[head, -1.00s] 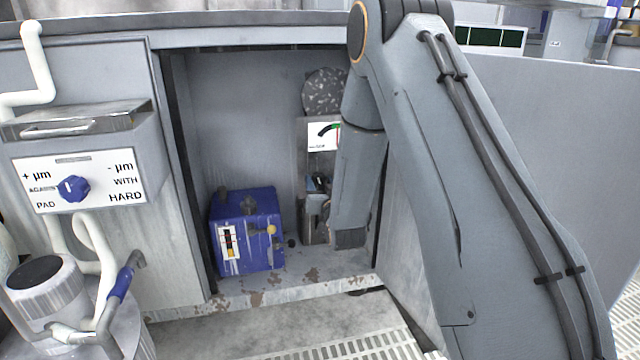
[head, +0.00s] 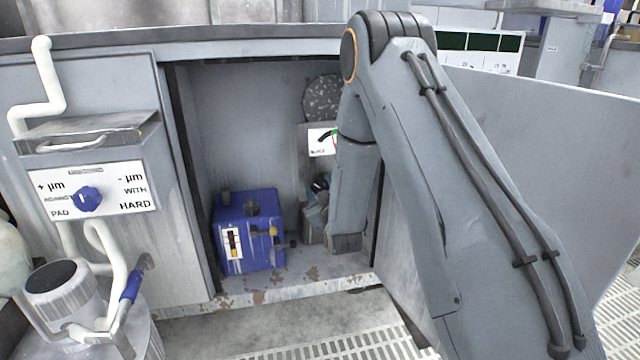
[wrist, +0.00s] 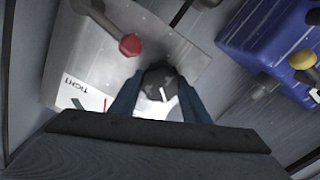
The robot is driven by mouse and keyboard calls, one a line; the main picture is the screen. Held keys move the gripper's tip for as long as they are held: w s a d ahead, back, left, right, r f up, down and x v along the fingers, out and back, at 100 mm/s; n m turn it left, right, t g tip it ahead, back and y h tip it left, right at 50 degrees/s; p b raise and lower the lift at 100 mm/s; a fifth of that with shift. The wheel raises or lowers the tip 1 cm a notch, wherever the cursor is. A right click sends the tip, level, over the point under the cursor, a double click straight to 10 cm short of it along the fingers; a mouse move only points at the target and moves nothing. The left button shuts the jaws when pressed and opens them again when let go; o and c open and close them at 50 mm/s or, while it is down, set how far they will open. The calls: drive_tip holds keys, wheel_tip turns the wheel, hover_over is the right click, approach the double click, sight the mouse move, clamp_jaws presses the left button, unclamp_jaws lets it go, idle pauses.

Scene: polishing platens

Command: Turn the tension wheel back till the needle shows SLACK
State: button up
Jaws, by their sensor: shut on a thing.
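The tension wheel is a small dark knob with a white mark (wrist: 161,84), on a grey metal plate inside the cabinet. My gripper (wrist: 158,92) is shut on it, one blue finger on each side. The white gauge card (wrist: 78,92) beside it bears the word TIGHT, with part of a red line and a dark stroke showing; my fingers and gripper body hide the rest. In the head view the gauge (head: 321,142) shows a green and red mark at its right side, partly behind my arm. The needle's reading cannot be made out. The wheel is mostly hidden there.
A red knob (wrist: 130,44) is close by on the same plate. A blue box (head: 247,232) with knobs stands left on the cabinet floor. A speckled disc (head: 322,98) is above the gauge. Cabinet walls enclose my forearm; an open door panel (head: 540,150) stands right.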

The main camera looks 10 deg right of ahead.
drive_tip(key=shift+a+n, duration=0.1)
drive_tip(key=shift+n, duration=0.5)
drive_tip(key=shift+f+p, duration=0.1)
drive_tip(key=shift+p, duration=0.2)
drive_tip(key=o, duration=0.8)
drive_tip(key=shift+c, duration=0.2)
drive_tip(key=shift+s, duration=0.15)
drive_tip(key=s+p, duration=0.2)
drive_tip(key=s, duration=0.5)
drive_tip(key=shift+s, duration=0.35)
drive_tip(key=shift+a, duration=0.15)
